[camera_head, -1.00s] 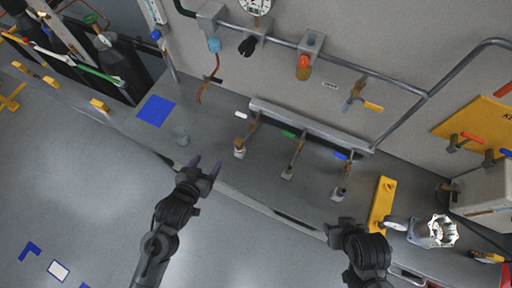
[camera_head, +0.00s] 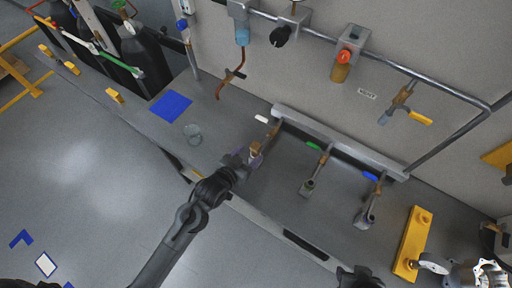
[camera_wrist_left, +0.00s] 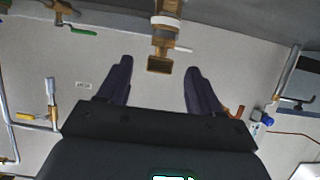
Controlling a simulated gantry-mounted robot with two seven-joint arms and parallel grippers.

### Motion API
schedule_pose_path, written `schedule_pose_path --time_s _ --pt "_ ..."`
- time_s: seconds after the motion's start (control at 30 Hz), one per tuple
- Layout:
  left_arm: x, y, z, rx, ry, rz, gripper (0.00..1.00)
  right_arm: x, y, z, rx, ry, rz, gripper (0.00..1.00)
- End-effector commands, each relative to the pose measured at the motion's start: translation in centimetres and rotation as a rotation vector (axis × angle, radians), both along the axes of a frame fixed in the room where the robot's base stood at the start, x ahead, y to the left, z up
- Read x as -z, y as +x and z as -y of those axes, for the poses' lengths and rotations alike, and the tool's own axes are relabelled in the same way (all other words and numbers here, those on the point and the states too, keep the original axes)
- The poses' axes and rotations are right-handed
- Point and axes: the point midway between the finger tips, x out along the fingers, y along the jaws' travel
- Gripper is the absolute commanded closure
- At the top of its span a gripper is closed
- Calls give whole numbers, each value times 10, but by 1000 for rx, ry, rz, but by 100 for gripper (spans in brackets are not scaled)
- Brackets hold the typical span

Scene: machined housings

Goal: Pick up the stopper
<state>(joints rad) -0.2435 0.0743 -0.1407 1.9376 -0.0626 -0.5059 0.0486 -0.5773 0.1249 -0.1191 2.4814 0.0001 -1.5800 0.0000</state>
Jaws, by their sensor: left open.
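A small brown stopper-like piece (camera_head: 255,147) shows at the end of the white-handled brass fitting on the rail. My left gripper (camera_head: 250,159) is close by it with its fingers apart. In the left wrist view, a square-ended brown piece (camera_wrist_left: 158,65) lies between the spread fingertips (camera_wrist_left: 160,66), with a clear gap to each finger. I cannot tell for sure whether that brown end is the stopper or part of the fitting. My right gripper (camera_head: 358,278) is a dark shape at the bottom edge, and its jaws are not clear.
The green-handled (camera_head: 313,146) and blue-handled (camera_head: 370,177) fittings stand to the right along the grey rail (camera_head: 340,142). A yellow block (camera_head: 412,243) stands further right. The wall rises behind.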

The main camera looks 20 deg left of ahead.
Motion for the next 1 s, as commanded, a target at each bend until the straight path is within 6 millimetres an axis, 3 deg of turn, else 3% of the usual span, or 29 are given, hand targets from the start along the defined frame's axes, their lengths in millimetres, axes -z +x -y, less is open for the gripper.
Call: schedule_pose_path --time_s 0.17,0.53,0.87,1.0 --pt "3 8 2 0 0 0 35 0 0 -1 3 5 -2 57" --pt "17 47 9 -1 1 0 35 0 -2 -3 5 10 -5 57" --pt "20 52 10 -1 1 0 35 0 -2 -2 2 5 -5 57" --pt "20 52 10 0 1 0 55 0 -2 0 -1 0 -5 57"
